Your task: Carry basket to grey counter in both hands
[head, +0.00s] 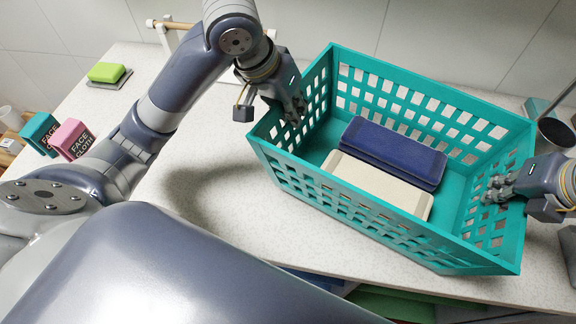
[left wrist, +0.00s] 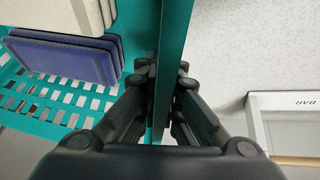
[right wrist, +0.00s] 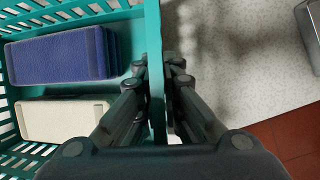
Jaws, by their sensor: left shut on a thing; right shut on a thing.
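A teal slatted basket (head: 330,196) is over a pale speckled counter (head: 190,240). A dark shadow lies on the counter left of it, and it looks raised, though the gap beneath is hidden. It holds a dark blue folded cloth-like block (head: 395,150) and a cream one (head: 375,182). My left gripper (head: 294,108) is shut on the basket's left end wall; the left wrist view shows this wall (left wrist: 172,50) between the fingers. My right gripper (head: 497,188) is shut on the right end wall, which also runs between the fingers in the right wrist view (right wrist: 154,50).
A green sponge (head: 106,72) lies at the back left. Teal (head: 40,132) and pink (head: 72,140) face-cloth boxes stand at the left. A dark metal cup (head: 556,134) is behind the basket's right end. Red floor tiles (right wrist: 290,135) show past the counter edge.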

